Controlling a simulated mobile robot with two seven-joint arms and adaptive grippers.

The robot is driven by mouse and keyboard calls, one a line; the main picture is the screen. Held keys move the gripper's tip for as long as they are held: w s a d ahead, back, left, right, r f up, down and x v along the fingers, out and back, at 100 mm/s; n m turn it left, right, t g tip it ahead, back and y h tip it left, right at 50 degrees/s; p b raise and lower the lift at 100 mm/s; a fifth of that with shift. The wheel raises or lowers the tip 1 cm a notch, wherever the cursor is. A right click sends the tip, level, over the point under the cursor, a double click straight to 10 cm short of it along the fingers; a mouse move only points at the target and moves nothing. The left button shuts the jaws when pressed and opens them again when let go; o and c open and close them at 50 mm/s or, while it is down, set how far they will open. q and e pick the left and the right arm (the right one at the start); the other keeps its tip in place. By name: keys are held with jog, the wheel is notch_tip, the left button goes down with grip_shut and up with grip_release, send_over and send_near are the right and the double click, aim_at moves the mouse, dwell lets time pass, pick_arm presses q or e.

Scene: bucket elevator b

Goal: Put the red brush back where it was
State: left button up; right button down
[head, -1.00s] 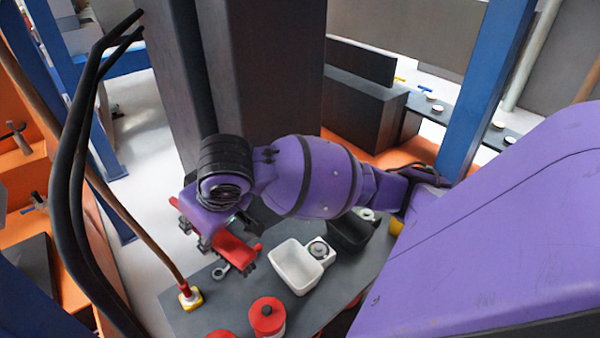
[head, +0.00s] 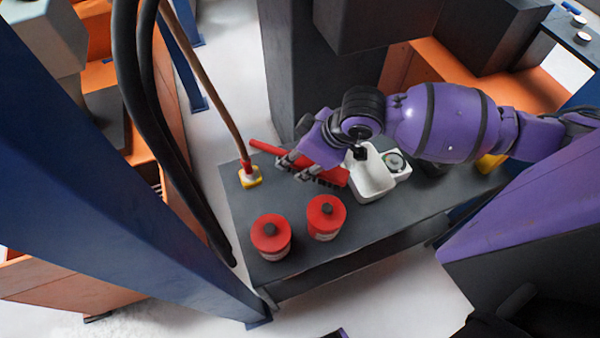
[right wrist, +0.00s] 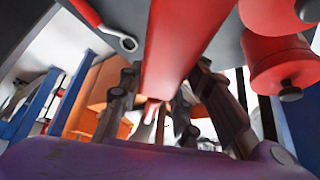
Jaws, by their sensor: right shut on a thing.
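The red brush (head: 334,175) is in my right gripper (head: 294,167), slanting across the head view with its bristle side down. One end points to the upper left and the other ends near the white container (head: 372,178). In the right wrist view the brush (right wrist: 182,45) runs between the fingers of my right gripper (right wrist: 165,95), which is shut on it. It appears to be above the dark workbench (head: 345,232); whether it touches is unclear. My left gripper is not in view.
Two red cans (head: 271,235) (head: 325,216) stand at the bench's front. Black hoses (head: 165,135) and a blue beam (head: 110,190) are at left.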

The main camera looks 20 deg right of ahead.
notch_tip(320, 180, down, 9)
jog(key=shift+r+b, duration=0.2)
jog(key=shift+b, duration=0.2)
jog(key=shift+f, duration=0.15)
jog(key=c, duration=1.3)
grip_release()
jog(key=shift+o, duration=0.2)
